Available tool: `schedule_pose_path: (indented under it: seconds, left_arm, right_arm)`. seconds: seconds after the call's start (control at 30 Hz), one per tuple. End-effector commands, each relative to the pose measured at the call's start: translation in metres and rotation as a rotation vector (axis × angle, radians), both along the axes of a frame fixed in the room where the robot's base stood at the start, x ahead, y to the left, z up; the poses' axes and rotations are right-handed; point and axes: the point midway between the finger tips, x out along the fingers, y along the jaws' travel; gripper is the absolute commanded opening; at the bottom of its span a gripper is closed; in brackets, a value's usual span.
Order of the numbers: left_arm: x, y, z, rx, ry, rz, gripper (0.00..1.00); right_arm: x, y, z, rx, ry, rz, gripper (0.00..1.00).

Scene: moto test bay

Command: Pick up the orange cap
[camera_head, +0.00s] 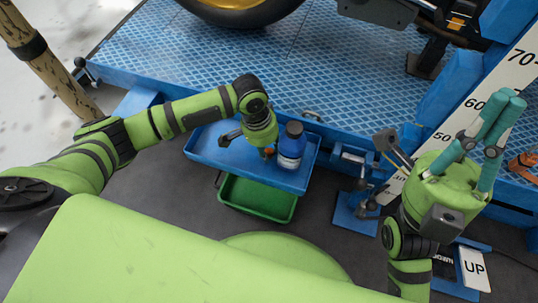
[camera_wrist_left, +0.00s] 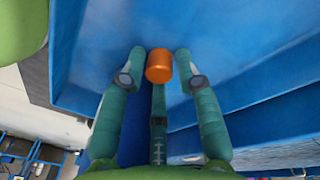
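The orange cap (camera_wrist_left: 159,66) stands on the blue tray (camera_wrist_left: 240,45) in the left wrist view, between the fingertips of my left gripper (camera_wrist_left: 160,60). The teal fingers are spread to either side of it, with a narrow gap left and right; a third finger is just below it in the picture. In the head view my left gripper (camera_head: 265,150) points down over the tray (camera_head: 205,150), and a bit of the orange cap (camera_head: 268,153) shows beneath it.
A dark tool (camera_head: 230,137) lies on the tray's left. A green bin (camera_head: 258,198) hangs below. The blue platform (camera_head: 200,55) lies behind the tray.

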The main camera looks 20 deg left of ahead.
Motion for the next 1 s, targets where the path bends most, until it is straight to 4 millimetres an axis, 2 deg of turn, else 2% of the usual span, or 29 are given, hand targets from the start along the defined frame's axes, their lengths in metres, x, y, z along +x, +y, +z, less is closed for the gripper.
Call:
schedule_pose_path:
  seconds: [0.23,0.27,0.3,0.33,0.77,1.0]
  left_arm:
    - [0.0,-0.001,-0.002,0.0,-0.001,-0.001,0.33]
    - [0.0,-0.001,-0.002,0.0,-0.001,-0.001,0.29]
    - [0.0,-0.001,-0.002,0.0,0.0,-0.001,0.17]
    - [0.0,-0.001,-0.002,0.0,0.0,-0.001,0.13]
    - [0.0,-0.001,0.0,-0.001,0.0,-0.001,0.12]
    - [0.0,-0.001,0.024,-0.001,0.0,-0.001,0.12]
  right_arm:
    - [-0.001,-0.002,0.0,0.008,-0.011,-0.001,0.0]
    - [-0.001,-0.002,0.0,0.008,-0.011,-0.001,0.0]
    - [-0.001,-0.002,0.0,0.008,-0.011,-0.001,0.0]
    - [-0.001,-0.002,0.0,0.008,-0.011,-0.001,0.0]
    - [0.0,-0.001,0.001,0.005,-0.008,-0.002,0.0]
    - [0.008,0.012,0.012,-0.049,0.084,0.009,0.0]
